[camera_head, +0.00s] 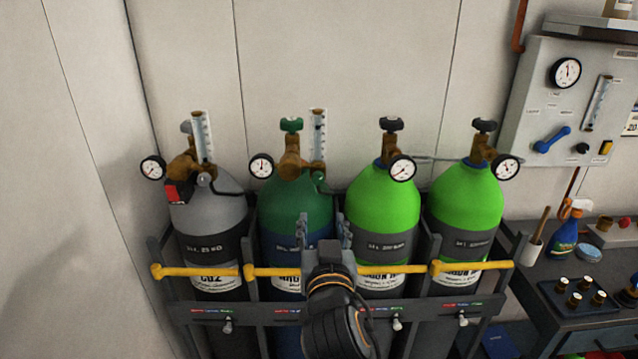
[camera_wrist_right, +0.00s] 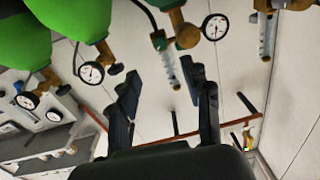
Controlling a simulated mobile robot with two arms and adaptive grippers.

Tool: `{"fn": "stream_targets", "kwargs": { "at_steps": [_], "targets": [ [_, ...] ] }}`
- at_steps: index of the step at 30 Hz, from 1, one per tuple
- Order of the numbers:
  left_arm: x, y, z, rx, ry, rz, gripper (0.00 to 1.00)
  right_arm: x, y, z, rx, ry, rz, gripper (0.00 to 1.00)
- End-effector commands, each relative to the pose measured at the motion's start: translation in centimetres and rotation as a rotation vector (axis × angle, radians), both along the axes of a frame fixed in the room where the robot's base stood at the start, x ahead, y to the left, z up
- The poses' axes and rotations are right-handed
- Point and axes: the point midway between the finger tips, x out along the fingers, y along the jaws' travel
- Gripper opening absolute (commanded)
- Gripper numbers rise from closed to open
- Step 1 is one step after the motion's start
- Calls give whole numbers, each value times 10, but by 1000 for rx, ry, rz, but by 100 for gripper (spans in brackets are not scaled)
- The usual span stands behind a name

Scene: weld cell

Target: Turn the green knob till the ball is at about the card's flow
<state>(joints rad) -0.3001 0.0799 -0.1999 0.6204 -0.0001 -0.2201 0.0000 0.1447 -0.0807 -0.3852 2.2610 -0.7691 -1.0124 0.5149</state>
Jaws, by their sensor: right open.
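A dark green knob (camera_head: 291,125) tops the valve of the second cylinder from the left, which has a dark green shoulder (camera_head: 293,203). A clear flow tube (camera_head: 318,132) stands right of the knob; it also shows in the right wrist view (camera_wrist_right: 173,72). The ball inside is too small to make out. My right gripper (camera_head: 323,222) is open and empty, in front of that cylinder and below the knob, apart from it. Its two fingers show in the right wrist view (camera_wrist_right: 162,90) with nothing between them. I cannot make out a flow card's text. My left gripper is not in view.
A yellow rail (camera_head: 215,271) crosses the rack's front. A grey cylinder (camera_head: 207,215) stands left, light green cylinders (camera_head: 383,208) right, with gauges (camera_head: 402,168) sticking out. A wall panel (camera_head: 540,95) and a cluttered bench (camera_head: 540,275) are at the right.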

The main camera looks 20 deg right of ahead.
Motion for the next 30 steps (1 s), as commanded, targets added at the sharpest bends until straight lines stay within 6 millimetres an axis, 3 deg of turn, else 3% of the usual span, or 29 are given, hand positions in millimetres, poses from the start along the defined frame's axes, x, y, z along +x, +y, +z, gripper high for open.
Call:
{"fn": "stream_targets", "kwargs": {
  "at_steps": [3, 7, 21, 30],
  "targets": [
    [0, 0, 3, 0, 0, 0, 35, 2, -3, 9, 7, -16, -8, 48],
    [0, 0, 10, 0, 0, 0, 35, 18, -7, 11, 2, -16, -8, 48],
    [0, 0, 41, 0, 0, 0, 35, 110, -30, 10, 4, -13, -6, 48],
    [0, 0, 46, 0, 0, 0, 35, 131, -35, 7, 7, -14, -6, 48]
  ]
}}
